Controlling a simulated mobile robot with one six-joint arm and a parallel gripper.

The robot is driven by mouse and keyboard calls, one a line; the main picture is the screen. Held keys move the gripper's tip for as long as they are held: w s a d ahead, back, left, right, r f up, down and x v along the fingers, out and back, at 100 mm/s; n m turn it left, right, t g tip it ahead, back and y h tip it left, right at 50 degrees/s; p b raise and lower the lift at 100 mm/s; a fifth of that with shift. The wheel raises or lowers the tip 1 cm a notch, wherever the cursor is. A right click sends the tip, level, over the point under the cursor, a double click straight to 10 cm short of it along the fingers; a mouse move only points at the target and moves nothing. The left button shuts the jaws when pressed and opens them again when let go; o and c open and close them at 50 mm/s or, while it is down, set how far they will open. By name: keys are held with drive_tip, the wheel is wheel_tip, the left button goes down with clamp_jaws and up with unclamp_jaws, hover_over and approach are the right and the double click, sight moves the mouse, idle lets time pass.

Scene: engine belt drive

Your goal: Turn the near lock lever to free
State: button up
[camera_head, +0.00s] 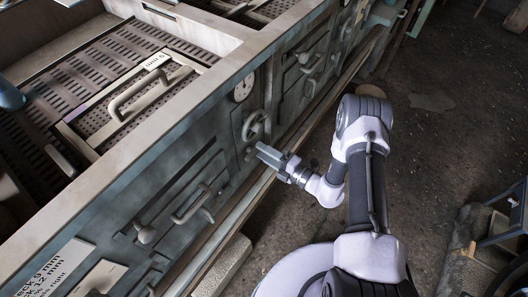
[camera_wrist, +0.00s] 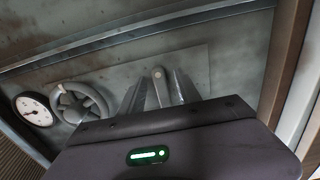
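A small grey lever (camera_wrist: 159,88) with a round pivot stands on a plate on the machine's side wall in the wrist view. Whether it is the near lock lever I cannot tell. My gripper (camera_wrist: 158,92) has one finger on each side of it, seemingly with a gap at each side. The lever's lower part is hidden behind my gripper's body. In the head view my gripper (camera_head: 262,152) reaches the side wall just below the handwheel, and the lever there is mostly hidden by its fingers.
A spoked handwheel (camera_wrist: 80,102) is close to my gripper, with a round dial gauge (camera_wrist: 34,109) beside it. They also show in the head view as the handwheel (camera_head: 254,126) and gauge (camera_head: 243,87). A rail (camera_head: 215,238) runs along the machine's foot. The floor (camera_head: 450,100) to the right is mostly clear.

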drive_tip(key=p+v, duration=0.4)
drive_tip(key=v, duration=1.3)
drive_tip(key=shift+s+d, duration=0.15)
drive_tip(key=a+r+n+g+h, duration=0.1)
drive_tip(key=a+r+n+g, duration=0.3)
drive_tip(key=r+n, duration=0.55)
drive_tip(key=a+r+n+g, duration=0.1)
drive_tip(key=r+n+g, duration=0.6)
drive_tip(key=r+n, duration=0.25)
drive_tip(key=s+r+n+t+h, duration=0.3)
drive_tip(key=s+r+n+h, duration=0.2)
drive_tip(key=r+n, duration=0.4)
drive_tip(key=s+r+n+t+h, duration=0.2)
drive_tip(key=s+r+n+h, duration=0.4)
drive_tip(key=s+r+n, duration=0.2)
wheel_tip(320, 180, up, 2)
drive_tip(key=n, duration=0.3)
drive_tip(key=shift+s+a+r+t, duration=0.2)
drive_tip(key=shift+a+t, duration=0.1)
drive_tip(key=shift+t, duration=0.1)
